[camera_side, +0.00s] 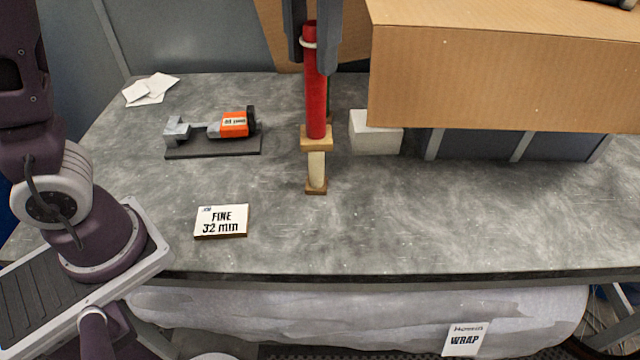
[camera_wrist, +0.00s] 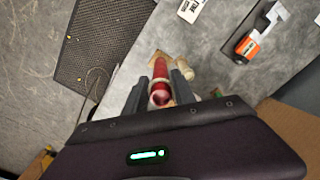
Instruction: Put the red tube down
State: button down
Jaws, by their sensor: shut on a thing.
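The red tube (camera_side: 316,105) is upright, with a pale ring around its upper part. My gripper (camera_side: 311,58) is shut on its upper part. In the wrist view the red tube (camera_wrist: 160,72) lies between the two fingers of my gripper (camera_wrist: 160,90). A small wooden stand (camera_side: 316,187) with a pale stem shows at the tube's lower end. The lower end meets the stand's upper block in the picture; I cannot tell whether it rests on it or hangs just above. In the wrist view the wood (camera_wrist: 154,58) shows beyond the tube.
An orange tool on a dark base (camera_side: 212,151) lies to the left. A label block (camera_side: 221,221) reads "FINE 32 min". A white block (camera_side: 375,132) and a large cardboard box (camera_side: 490,75) stand right. White papers (camera_side: 150,89) lie back left. The front right of the table (camera_side: 450,210) is clear.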

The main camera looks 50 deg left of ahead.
notch_tip(320, 180, down, 21)
jog(key=d, duration=0.1)
jog(key=shift+s+d+m, duration=0.15)
jog(key=shift+s+m, duration=0.1)
jog(key=shift+m, duration=0.15)
jog(key=c, duration=1)
grip_release()
jog(key=shift+f, duration=0.15)
jog(key=shift+c, duration=0.2)
